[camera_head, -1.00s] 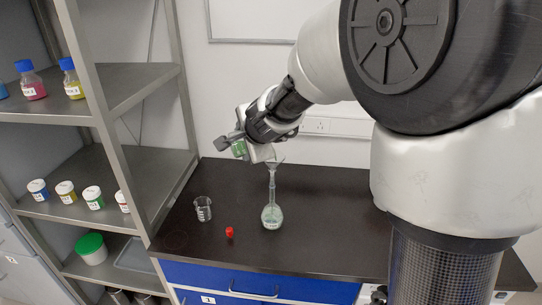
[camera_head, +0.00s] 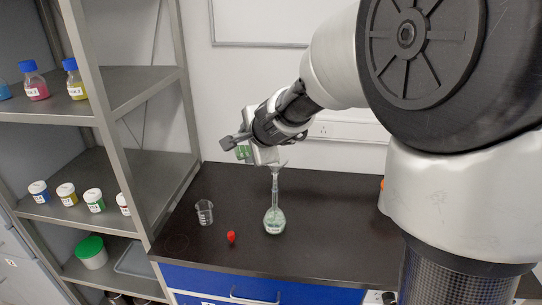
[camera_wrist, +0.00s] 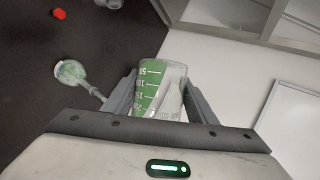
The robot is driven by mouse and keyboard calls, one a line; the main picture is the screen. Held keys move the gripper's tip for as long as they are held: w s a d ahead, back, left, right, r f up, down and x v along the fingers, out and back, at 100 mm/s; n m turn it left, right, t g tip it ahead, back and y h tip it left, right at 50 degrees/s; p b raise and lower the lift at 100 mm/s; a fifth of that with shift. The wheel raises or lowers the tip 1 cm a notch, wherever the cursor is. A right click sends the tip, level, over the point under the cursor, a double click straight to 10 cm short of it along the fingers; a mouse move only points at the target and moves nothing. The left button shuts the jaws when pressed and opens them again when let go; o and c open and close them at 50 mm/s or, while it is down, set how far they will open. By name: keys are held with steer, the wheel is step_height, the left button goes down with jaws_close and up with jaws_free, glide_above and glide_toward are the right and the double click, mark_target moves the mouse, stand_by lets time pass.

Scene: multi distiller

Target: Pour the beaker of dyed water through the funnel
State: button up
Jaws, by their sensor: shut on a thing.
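My gripper (camera_wrist: 156,99) is shut on a clear graduated beaker (camera_wrist: 150,85) with green liquid in it; in the head view the beaker's green liquid (camera_head: 243,152) shows beside the fingers. The beaker is tilted, held above and beside the funnel. The clear funnel (camera_head: 277,168) sits in the neck of a long-necked flask (camera_head: 274,220), upright on the dark bench. The flask's bulb holds some pale green liquid, and the flask also shows in the wrist view (camera_wrist: 70,72). I cannot tell whether liquid is flowing.
An empty glass beaker (camera_head: 204,212) and a red cap (camera_head: 231,237) stand on the bench (camera_head: 330,220) left of the flask. A grey shelf (camera_head: 130,85) with bottles and jars is at the left. The bench right of the flask is mostly clear.

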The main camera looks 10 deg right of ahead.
steer(key=shift+d+f+y+b, duration=0.15)
steer(key=shift+y+b, duration=0.15)
steer(key=shift+b, duration=0.8)
steer(key=shift+d+r+m+y+b, duration=0.25)
steer(key=shift+r+m+y+b, duration=0.35)
steer(key=shift+b, duration=1.05)
stand_by(0.5)
steer(key=p, duration=0.2)
steer(key=shift+s+a+r+p, duration=0.1)
steer(key=shift+a+r+p, duration=0.1)
steer(key=shift+r+p, duration=0.15)
steer(key=p, duration=0.1)
steer(key=n+h+p, duration=0.1)
steer(key=p, duration=0.1)
steer(key=shift+a, duration=0.25)
steer(key=h+p, duration=0.1)
steer(key=p, duration=0.2)
steer(key=shift+a+r, duration=0.1)
steer(key=shift+a, duration=0.05)
steer(key=shift+f+n+h+p, duration=0.3)
steer(key=shift+n+p, duration=0.1)
steer(key=shift+p, duration=0.4)
steer(key=shift+f+b, duration=0.4)
steer(key=shift+f, duration=0.2)
steer(key=shift+h+p, duration=0.3)
steer(key=shift+p, duration=0.35)
